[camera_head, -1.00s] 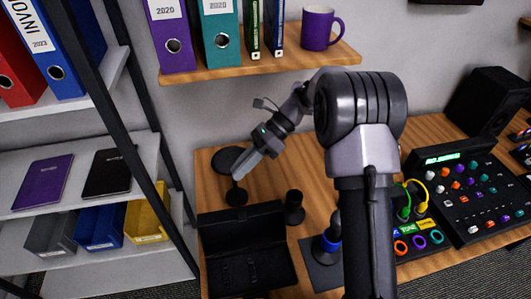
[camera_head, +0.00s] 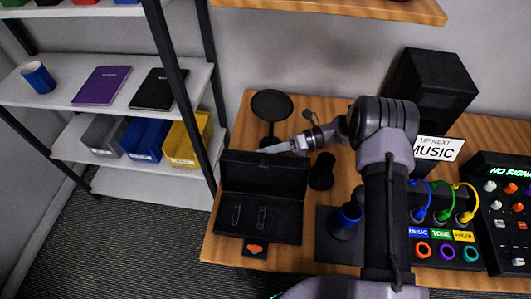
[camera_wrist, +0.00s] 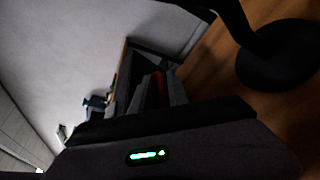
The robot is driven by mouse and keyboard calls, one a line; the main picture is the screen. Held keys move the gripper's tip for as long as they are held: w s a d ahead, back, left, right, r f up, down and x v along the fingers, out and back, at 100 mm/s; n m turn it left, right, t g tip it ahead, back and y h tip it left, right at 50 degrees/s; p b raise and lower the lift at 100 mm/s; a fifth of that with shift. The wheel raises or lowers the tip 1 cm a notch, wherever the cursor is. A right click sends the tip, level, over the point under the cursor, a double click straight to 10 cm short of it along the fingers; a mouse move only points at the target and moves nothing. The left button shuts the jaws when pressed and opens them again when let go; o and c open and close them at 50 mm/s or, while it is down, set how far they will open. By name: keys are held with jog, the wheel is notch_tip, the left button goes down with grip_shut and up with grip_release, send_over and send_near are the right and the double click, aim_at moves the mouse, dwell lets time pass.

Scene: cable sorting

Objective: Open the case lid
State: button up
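The black case (camera_head: 228,222) stands at the left end of the wooden desk. Its lid (camera_head: 265,174) is raised at the back, and its inside with two small slots or clips shows. An orange tag (camera_head: 255,249) is at the front edge. My gripper (camera_head: 268,149) is just above and behind the lid's top edge, pointing left; I cannot tell whether it touches. In the wrist view my gripper's fingers (camera_wrist: 158,92) are dark, with something red behind or between them. Their opening is unclear.
A round-based black stand (camera_head: 272,104) is behind the gripper, and a short black post (camera_head: 322,171) is right of the case. A blue-ringed holder (camera_head: 347,221) and coloured cable ports (camera_head: 442,250) lie further right. A shelf (camera_head: 180,97) stands left.

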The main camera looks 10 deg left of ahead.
grip_shut()
dwell(1.4)
